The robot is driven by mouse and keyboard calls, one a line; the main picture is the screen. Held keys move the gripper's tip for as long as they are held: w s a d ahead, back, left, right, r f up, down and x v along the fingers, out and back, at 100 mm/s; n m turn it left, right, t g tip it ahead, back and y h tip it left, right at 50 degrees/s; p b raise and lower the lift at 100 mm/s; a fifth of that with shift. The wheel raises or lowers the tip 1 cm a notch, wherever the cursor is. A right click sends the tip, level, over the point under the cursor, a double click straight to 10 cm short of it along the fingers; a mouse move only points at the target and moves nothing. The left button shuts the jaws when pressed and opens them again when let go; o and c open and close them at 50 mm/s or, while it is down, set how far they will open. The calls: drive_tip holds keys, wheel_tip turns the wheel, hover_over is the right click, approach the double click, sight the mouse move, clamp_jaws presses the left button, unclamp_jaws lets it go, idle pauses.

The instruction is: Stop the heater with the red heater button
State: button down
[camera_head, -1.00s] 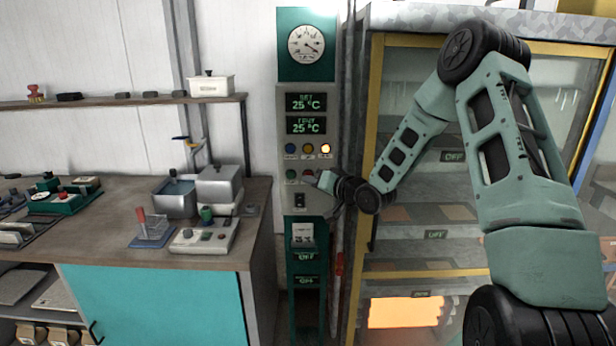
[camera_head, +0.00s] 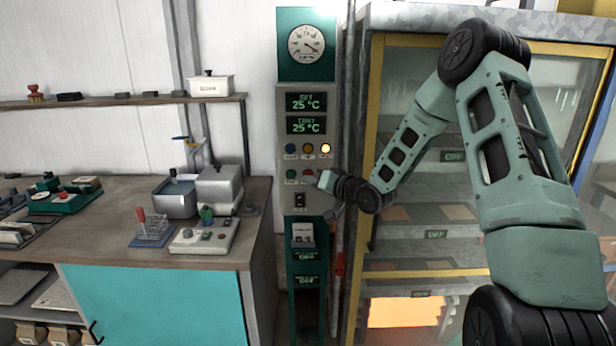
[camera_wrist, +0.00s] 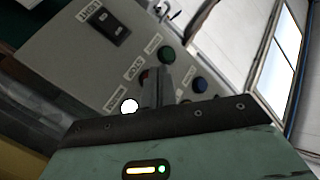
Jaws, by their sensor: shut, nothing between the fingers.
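The control panel (camera_head: 284,215) is a grey upright box with a dial above it and two displays reading 25 °C. Its lower button row shows a green button (camera_head: 291,174) and the red button (camera_head: 307,174). My gripper (camera_head: 319,179) is shut at the panel's front, beside the red button, covering the right end of that row. In the wrist view, my shut fingers (camera_wrist: 159,87) reach toward the panel close to the STOP label. The red button is mostly hidden behind them there. I cannot tell whether the fingertips touch it.
A black light switch (camera_head: 299,200) sits below the buttons. A glass-doored cabinet (camera_head: 376,80) stands right, behind my arm. A workbench (camera_head: 262,195) with equipment stands left.

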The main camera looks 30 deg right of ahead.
drive_tip(key=shift+w, duration=0.1)
idle(0.7)
drive_tip(key=shift+w+d, duration=0.2)
drive_tip(key=shift+w, duration=0.05)
drive_tip(key=shift+w+d, duration=0.25)
drive_tip(key=shift+w, duration=0.1)
idle(0.8)
drive_tip(key=shift+s+a, duration=0.1)
drive_tip(key=shift+s, duration=0.05)
drive_tip(key=shift+s+a, duration=0.35)
drive_tip(key=shift+s, duration=0.2)
drive_tip(key=shift+s+a+b, duration=0.25)
drive_tip(key=shift+s+a, duration=0.45)
drive_tip(key=shift+s, duration=0.35)
drive_tip(key=shift+s+a+b, duration=0.2)
drive_tip(key=shift+s+a, duration=0.5)
drive_tip(key=shift+s, duration=0.35)
